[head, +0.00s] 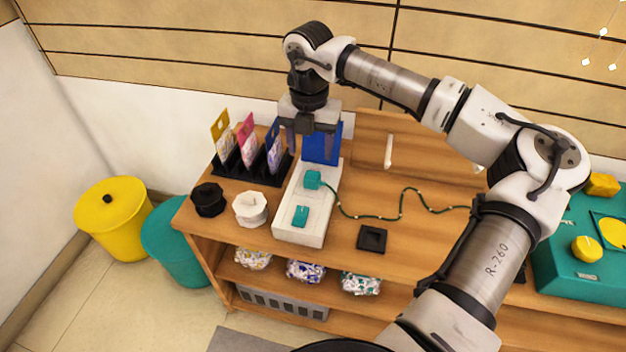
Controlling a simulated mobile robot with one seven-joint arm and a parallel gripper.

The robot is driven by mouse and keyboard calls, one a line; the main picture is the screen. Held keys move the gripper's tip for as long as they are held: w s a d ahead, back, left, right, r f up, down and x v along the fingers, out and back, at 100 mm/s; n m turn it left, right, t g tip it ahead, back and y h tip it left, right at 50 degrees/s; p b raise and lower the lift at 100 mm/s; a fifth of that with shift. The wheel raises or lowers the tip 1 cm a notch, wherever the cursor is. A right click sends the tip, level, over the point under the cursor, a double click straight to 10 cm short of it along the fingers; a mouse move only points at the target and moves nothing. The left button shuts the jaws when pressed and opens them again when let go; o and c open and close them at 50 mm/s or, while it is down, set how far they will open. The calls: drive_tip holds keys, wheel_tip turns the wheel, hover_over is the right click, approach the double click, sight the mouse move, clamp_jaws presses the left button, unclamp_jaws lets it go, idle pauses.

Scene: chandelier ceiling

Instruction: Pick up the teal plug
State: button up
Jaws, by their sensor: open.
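The teal plug (313,179) is a small block with a dark green cord. It sits at the far part of a white power strip (284,231) on the wooden bench. A flatter teal piece (300,216), perhaps a switch, is on the strip's near part. My gripper (311,150) points down above and slightly behind the plug in the picture. It is open, with nothing seen between its fingers. A gap shows between the fingertips and the plug.
A blue box (322,150) stands behind my gripper. A black rack (250,173) with packets stands left. Black (208,199) and white (251,208) pots are left of the strip. The cord (375,216) runs right, behind a black square dish (372,239).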

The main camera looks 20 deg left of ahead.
sight(311, 179)
wheel_tip(311, 179, down, 10)
drive_tip(key=shift+s+d+f, duration=0.1)
drive_tip(key=shift+s+f, duration=0.05)
drive_tip(key=c, duration=1.1)
